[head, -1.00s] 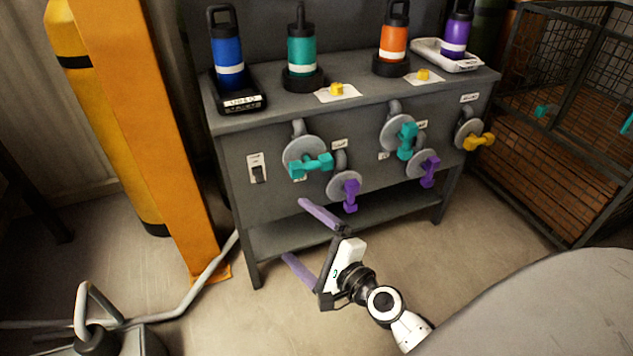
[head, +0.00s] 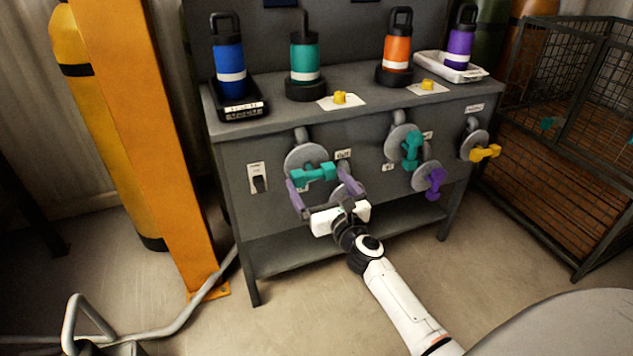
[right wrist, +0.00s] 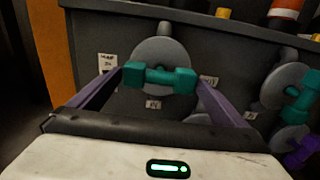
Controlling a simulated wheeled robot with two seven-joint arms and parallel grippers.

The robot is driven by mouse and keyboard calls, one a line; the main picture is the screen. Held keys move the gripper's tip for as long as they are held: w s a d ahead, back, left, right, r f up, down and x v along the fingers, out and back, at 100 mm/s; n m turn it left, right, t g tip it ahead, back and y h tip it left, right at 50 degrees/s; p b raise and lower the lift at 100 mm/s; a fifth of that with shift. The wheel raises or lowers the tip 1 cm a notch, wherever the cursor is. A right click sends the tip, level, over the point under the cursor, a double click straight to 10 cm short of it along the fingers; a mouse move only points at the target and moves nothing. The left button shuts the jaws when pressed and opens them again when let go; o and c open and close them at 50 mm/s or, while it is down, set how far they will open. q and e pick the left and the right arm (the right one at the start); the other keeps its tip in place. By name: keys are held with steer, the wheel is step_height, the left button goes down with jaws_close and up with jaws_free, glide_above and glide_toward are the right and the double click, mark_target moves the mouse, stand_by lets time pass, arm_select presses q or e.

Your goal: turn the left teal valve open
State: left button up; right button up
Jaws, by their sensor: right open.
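The left teal valve (head: 314,174) is a teal handle lying nearly level across a grey disc (head: 303,158) on the front of the grey bench. In the right wrist view the teal handle (right wrist: 160,78) lies level in the upper middle. My right gripper (head: 322,186) is open with its purple fingers apart, one at each side of the teal handle. I cannot tell whether the fingers touch it. The left purple valve below is hidden behind my gripper. My left gripper is not in view.
To the right on the bench front are another teal valve (head: 411,150), a purple valve (head: 434,183) and a yellow valve (head: 486,153). A switch (head: 258,178) sits left. Bottles stand on top, and an orange post (head: 150,150) stands at left.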

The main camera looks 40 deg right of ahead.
steer(key=shift+w+d, duration=0.15)
steer(key=shift+w, duration=0.5)
steer(key=c, duration=0.7)
